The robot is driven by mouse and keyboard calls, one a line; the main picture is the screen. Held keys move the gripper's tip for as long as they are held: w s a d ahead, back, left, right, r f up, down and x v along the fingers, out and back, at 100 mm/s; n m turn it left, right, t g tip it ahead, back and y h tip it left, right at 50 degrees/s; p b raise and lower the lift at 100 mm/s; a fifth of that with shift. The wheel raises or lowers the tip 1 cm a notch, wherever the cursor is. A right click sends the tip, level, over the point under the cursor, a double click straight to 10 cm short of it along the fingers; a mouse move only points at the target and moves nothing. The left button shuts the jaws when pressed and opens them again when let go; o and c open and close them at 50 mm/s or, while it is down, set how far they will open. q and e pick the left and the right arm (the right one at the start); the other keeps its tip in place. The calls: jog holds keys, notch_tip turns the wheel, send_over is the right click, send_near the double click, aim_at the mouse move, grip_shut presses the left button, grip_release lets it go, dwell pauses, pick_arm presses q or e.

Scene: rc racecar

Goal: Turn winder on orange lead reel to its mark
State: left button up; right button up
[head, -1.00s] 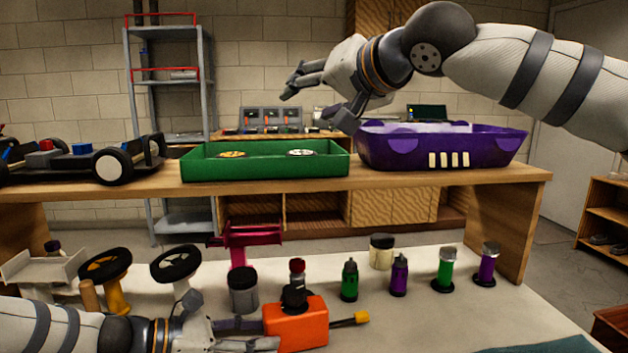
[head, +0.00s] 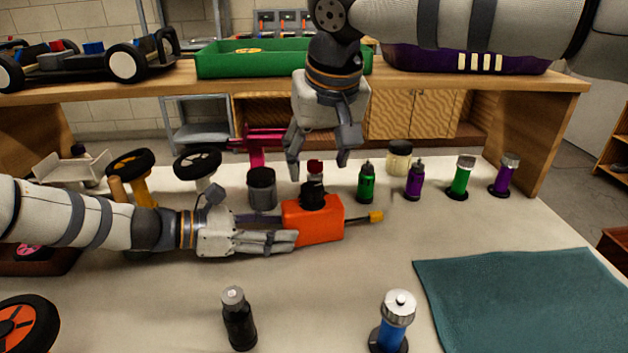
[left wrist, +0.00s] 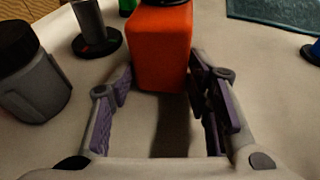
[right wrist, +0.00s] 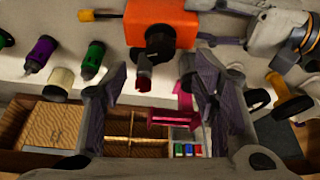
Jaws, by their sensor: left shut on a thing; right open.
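The orange lead reel (head: 313,222) is a box on the table with a black winder (head: 313,196) on top and a yellow-tipped lead at its right. My left gripper (head: 292,240) is shut on the reel's left end. The left wrist view shows the orange body (left wrist: 162,50) between its fingers. My right gripper (head: 318,165) hangs open, fingers down, above and behind the winder. The right wrist view shows the winder (right wrist: 160,40) just beyond its open fingertips. I cannot make out the mark.
Nearer stand a black bottle (head: 238,320) and a blue one (head: 396,325). A teal mat (head: 520,295) lies at right. The bench (head: 130,82) is behind.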

aim_at(313, 188)
jog(key=x, duration=0.7)
jog(key=shift+c, duration=0.6)
jog(key=c, duration=1.1)
